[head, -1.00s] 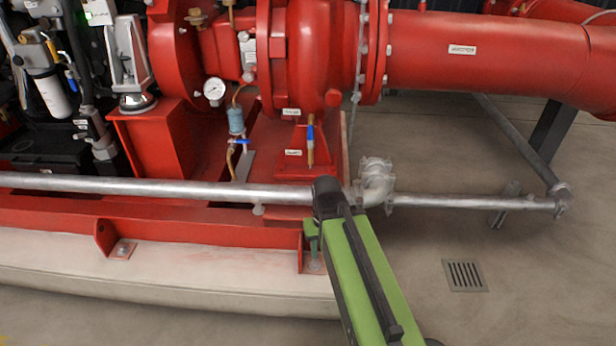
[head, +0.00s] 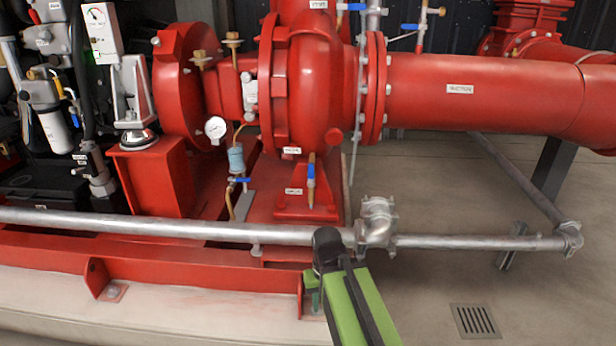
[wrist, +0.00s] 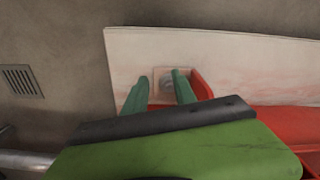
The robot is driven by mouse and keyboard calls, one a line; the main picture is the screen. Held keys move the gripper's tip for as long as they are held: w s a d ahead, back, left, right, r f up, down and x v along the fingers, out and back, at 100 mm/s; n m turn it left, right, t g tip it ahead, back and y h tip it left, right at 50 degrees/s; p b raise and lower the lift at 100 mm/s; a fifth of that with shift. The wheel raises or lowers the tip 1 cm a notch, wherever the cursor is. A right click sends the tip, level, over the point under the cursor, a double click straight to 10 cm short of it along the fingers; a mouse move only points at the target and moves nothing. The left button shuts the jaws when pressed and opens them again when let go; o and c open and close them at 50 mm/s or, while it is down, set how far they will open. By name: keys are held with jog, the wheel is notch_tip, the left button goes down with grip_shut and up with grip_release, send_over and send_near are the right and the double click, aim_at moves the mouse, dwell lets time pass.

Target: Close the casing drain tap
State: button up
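The casing drain tap (head: 311,172) hangs under the red pump casing (head: 300,85) in the head view. Its blue lever points straight up and down, in line with its brass body. A small label (head: 293,191) sits on the red foot just left of it. My gripper (head: 314,300) is below and in front of the tap, pointing down past the silver pipe, partly hidden by my arm. In the wrist view my gripper (wrist: 160,77) shows two teal fingers apart with nothing between them, above the pale plinth and a bolt. The tap is not in the wrist view.
A silver pipe (head: 150,226) with a coupling (head: 376,222) runs across in front of the tap. Another blue-handled valve (head: 240,180) and a gauge (head: 215,128) stand to the left. Open floor with a drain grate (head: 474,320) lies to the right.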

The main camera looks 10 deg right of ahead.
jog(key=shift+r+p, duration=0.4)
jog(key=shift+c, duration=1.2)
notch_tip(320, 180, up, 22)
jog(key=p, duration=2.1)
jog(key=shift+s+f+p, duration=0.1)
jog(key=shift+p, duration=0.3)
grip_shut()
jog(key=shift+f+b, duration=0.3)
